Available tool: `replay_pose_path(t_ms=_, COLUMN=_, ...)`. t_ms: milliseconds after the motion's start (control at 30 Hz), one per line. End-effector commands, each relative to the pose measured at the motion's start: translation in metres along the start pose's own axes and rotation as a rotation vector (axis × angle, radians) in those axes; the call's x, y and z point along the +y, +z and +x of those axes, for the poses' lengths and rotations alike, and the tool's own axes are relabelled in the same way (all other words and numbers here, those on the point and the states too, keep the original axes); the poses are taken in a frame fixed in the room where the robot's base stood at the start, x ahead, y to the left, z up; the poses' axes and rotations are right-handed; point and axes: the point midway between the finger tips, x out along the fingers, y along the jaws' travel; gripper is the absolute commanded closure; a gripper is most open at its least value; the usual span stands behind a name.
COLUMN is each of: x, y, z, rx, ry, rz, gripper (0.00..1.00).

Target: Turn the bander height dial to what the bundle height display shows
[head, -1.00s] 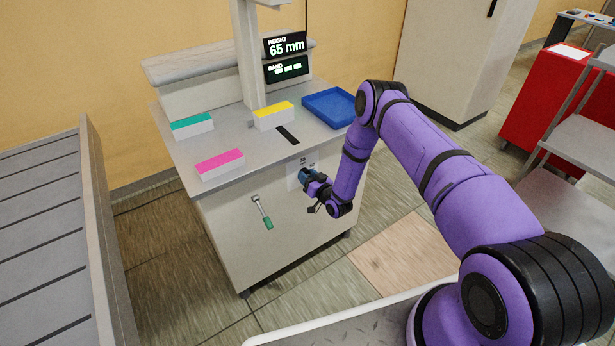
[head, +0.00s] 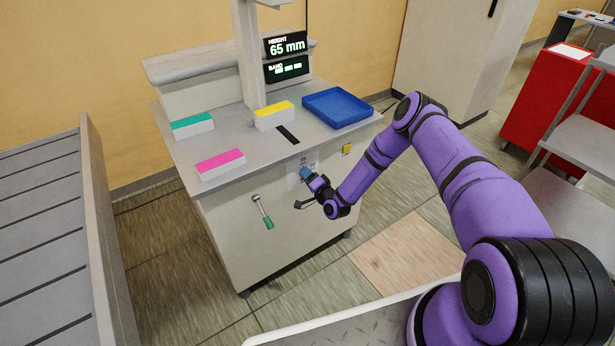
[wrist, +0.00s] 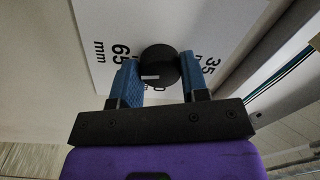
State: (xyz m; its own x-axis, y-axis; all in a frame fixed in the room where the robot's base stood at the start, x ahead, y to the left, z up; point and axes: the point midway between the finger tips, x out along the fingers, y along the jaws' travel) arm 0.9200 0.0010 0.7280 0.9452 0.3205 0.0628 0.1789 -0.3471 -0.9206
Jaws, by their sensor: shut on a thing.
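The height display (head: 288,46) on the bander's post reads 65 mm in the head view. The black round dial (wrist: 165,62) sits on a white scale plate (wrist: 92,22) on the cabinet front. My gripper (wrist: 160,78) is shut on the dial, one blue finger on each side. In the wrist view a white mark on the dial lies at its lower left, and the 65 mm label is to the left; a 35 label is to the right. Other labels are partly hidden by the fingers. In the head view my gripper (head: 305,173) covers the dial.
A band display (head: 288,69) with dashes is below the height display. The top holds a blue tray (head: 338,119) and teal, yellow and pink-topped bundles (head: 220,163). A green-handled lever (head: 262,212) and a yellow piece (head: 347,149) are on the front. A slatted conveyor (head: 45,230) stands left.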

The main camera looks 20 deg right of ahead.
Motion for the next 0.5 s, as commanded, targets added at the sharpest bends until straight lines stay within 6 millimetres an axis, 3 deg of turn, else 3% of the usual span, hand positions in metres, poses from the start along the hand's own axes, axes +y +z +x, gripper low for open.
replay_pose_path(t_ms=500, x=0.0005, y=0.0001, z=-0.0006, rx=0.013, ry=0.004, rz=0.205, gripper=0.83)
